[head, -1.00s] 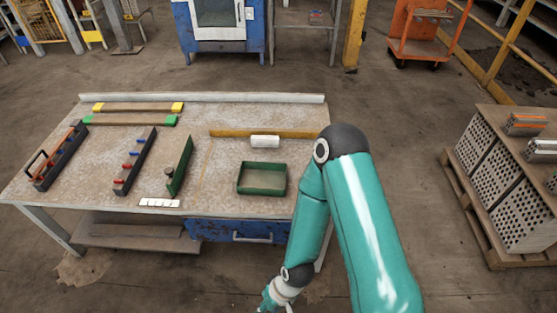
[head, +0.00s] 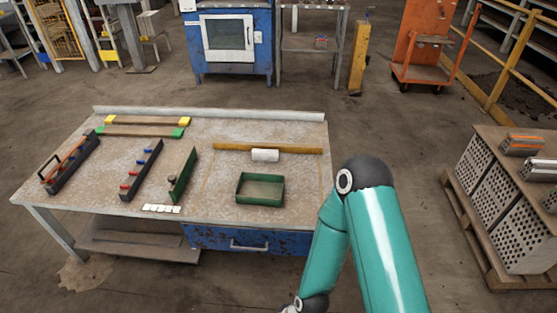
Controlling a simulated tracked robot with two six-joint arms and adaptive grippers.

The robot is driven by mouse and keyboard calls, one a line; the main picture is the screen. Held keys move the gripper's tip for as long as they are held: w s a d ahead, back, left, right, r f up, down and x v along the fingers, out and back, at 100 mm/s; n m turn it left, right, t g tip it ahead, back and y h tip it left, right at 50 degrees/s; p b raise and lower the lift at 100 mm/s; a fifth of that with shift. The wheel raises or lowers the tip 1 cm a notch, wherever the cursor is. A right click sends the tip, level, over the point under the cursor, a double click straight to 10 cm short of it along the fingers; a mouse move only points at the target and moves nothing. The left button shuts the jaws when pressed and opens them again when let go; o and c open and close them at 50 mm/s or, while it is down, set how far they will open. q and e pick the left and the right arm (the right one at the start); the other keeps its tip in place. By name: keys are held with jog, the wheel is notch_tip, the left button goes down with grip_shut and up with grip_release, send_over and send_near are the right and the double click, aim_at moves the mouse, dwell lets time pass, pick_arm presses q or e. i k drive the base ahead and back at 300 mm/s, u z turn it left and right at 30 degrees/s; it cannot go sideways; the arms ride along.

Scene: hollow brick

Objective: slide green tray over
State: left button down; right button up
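The green tray (head: 260,204) is a shallow, open rectangular box. It lies on the right half of the worktable (head: 110,190), near the front edge, and looks empty. A teal arm of mine with a dark elbow stands at the right of the head view, in front of the table's right end. It bends down out of the bottom of the picture, so its gripper is hidden. No gripper of mine shows, and nothing of mine touches the tray.
A yellow bar (head: 235,147) and a white block (head: 265,155) lie behind the tray. An upright green plate (head: 183,174), a dark rack with knobs (head: 141,170) and a black toolbox (head: 72,161) stand to its left. White tiles (head: 161,209) lie at the front edge. Stacked bricks (head: 500,210) stand right.

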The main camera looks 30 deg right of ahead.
aim_at(252, 189)
jog(key=z, duration=0.05)
jog(key=i, duration=0.95)
jog(key=u, duration=0.05)
